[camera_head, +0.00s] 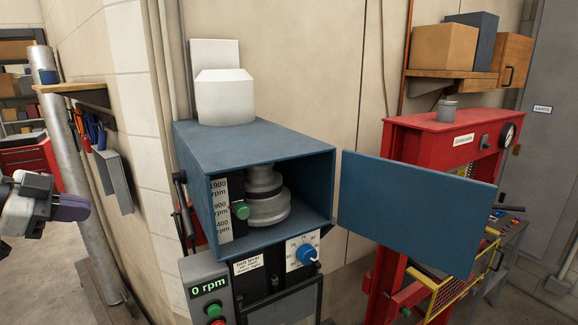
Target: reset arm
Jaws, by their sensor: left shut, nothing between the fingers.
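My left gripper (72,208) shows at the far left edge. Its dark purple fingers are together, with nothing between them, and point right. It is apart from everything, in front of the grey metal post (77,180). Part of my left arm is cut off by the picture edge. My right gripper is not in view.
A blue machine housing (250,148) stands open in the middle, with a stepped grey pulley (264,195) inside. Its blue door (415,210) swings out to the right. A control box (208,290) reads 0 rpm. A red press (440,135) stands behind the door.

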